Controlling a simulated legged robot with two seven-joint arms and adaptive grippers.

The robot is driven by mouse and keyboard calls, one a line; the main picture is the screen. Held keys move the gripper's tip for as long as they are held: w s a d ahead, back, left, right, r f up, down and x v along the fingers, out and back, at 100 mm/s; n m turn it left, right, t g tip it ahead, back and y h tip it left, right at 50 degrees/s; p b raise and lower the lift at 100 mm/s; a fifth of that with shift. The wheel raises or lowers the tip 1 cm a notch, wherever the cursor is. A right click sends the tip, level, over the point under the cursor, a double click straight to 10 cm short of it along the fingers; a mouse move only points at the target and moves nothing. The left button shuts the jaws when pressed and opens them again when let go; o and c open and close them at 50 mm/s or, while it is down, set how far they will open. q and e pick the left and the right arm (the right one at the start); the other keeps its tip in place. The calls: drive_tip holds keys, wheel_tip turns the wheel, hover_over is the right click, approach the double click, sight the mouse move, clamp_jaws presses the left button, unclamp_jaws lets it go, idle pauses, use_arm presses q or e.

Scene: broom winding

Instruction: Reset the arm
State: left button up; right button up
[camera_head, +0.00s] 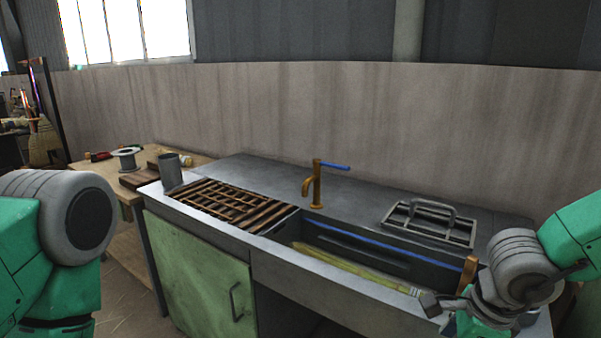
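My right arm comes in from the right edge, and its gripper (452,309) is low at the right front corner of the sink. Its fingers are partly hidden by my wrist, so I cannot tell whether it is open or shut. A short orange-brown upright piece (468,272) stands just behind it; I cannot tell whether they touch. My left arm shows only as a grey and green link at the left edge; its gripper is out of view. A long yellow-green object (355,267) lies in the sink basin (333,232), its right end close to the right gripper.
A brass tap (316,185) with a blue lever stands behind the basin. A brown slatted rack (235,204) and a grey cup (170,171) are at the counter's left. A grey handled frame (430,222) lies at right. A wooden table (103,173) holds a spool (125,160).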

drive_tip(key=s+d+f+n+h+b, duration=0.25)
drive_tip(key=s+f+n, duration=0.3)
drive_tip(key=f, duration=0.35)
drive_tip(key=s+d+f+n+h+b, duration=0.1)
drive_tip(key=s+d+f+n, duration=0.25)
drive_tip(key=f+n, duration=0.4)
drive_tip(key=s+a+f+n+g+y+b, duration=0.1)
drive_tip(key=s+a+f+n+b, duration=0.1)
drive_tip(key=s+f+n, duration=0.7)
drive_tip(key=s+f, duration=0.1)
drive_tip(key=s, duration=0.3)
drive_tip(key=shift+s+a+f+n+y+b, duration=0.2)
drive_tip(key=shift+a+n+y+b, duration=0.1)
drive_tip(key=shift+n+y, duration=0.1)
drive_tip(key=shift+d, duration=0.1)
drive_tip(key=shift+w, duration=0.15)
